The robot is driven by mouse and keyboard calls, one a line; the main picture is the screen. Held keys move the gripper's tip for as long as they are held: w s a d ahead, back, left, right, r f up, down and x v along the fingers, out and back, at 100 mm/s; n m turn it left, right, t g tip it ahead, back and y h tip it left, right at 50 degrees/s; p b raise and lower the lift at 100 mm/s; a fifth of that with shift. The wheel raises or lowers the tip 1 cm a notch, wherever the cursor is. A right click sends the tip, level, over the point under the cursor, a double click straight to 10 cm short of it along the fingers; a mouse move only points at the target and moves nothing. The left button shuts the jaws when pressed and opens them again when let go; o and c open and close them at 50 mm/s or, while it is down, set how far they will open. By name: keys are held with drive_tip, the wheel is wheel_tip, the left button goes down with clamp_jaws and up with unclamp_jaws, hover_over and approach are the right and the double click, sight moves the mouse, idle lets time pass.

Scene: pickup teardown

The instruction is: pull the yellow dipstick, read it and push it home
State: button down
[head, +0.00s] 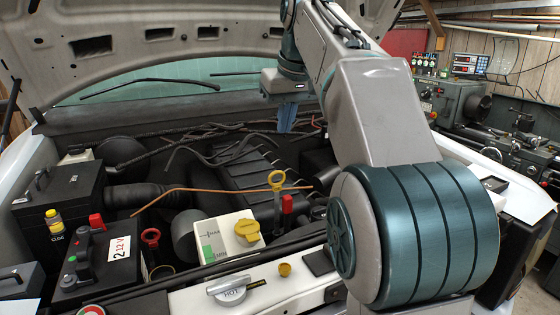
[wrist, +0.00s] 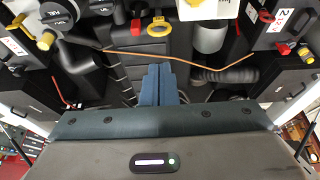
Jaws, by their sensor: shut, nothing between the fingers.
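The yellow dipstick (head: 277,188) stands in the engine bay with its ring handle up, just behind the white coolant tank with the yellow cap. Its ring also shows in the wrist view (wrist: 150,31), apart from my fingers. How far the stick is seated is hidden. My gripper (head: 285,124) hangs above and behind the dipstick, over the black engine cover. Its blue fingers are together and empty, as the wrist view also shows (wrist: 159,72).
A red handle (head: 287,203) stands right beside the dipstick. A thin brown rod (head: 215,189) crosses the bay close by. The white tank (head: 215,236) with its yellow cap (head: 247,230) and the batteries (head: 105,255) lie in front and left. The raised hood (head: 150,30) is overhead.

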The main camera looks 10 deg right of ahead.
drive_tip(key=x, duration=1)
drive_tip(key=shift+s+f, duration=0.2)
drive_tip(key=shift+f, duration=0.25)
wheel_tip(320, 180, down, 13)
drive_tip(key=b, duration=0.9)
drive_tip(key=shift+s+f, duration=0.1)
drive_tip(key=shift+f, duration=0.1)
